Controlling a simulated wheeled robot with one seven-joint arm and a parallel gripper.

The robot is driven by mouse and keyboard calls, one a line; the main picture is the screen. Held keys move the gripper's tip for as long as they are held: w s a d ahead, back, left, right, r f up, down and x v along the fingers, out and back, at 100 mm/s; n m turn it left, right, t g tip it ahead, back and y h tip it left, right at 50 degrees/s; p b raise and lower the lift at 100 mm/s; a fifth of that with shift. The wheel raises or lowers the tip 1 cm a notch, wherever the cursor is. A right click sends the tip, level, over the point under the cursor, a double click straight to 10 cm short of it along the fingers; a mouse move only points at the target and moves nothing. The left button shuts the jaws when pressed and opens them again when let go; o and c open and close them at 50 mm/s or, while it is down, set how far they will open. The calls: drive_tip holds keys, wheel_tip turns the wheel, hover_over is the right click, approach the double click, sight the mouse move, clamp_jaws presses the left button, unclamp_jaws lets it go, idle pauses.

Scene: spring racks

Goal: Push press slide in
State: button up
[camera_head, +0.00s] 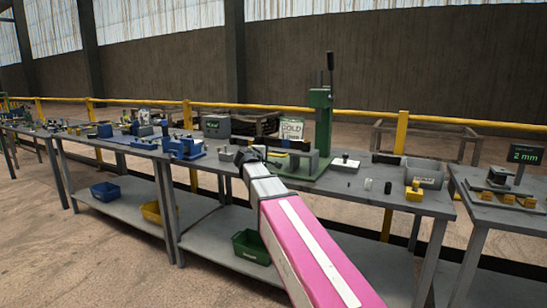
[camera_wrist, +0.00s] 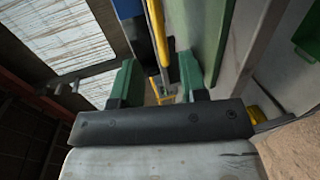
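The green press (camera_head: 321,112) stands on the long grey workbench (camera_head: 345,187), with an upright column, a dark lever at the top and a flat green base. A grey block sits low on the base, but I cannot tell clearly which part is the slide. My gripper (camera_head: 246,155) is just left of the press base, at bench height; my pink and white arm hides part of the bench front. In the wrist view my gripper (camera_wrist: 158,82) has its two green-tipped fingers apart, with no object visibly held between them.
Blue fixtures (camera_head: 183,147) are to the left. A yellow block (camera_head: 414,191) and small cylinders are to the right. A second table (camera_head: 500,212) bears a "2 mm" display. Blue, yellow and green bins sit on the lower shelf.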

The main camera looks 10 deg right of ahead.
sight(274, 155)
drive_tip(key=x, duration=0.7)
drive_tip(key=shift+w+d, duration=0.2)
clamp_jaws()
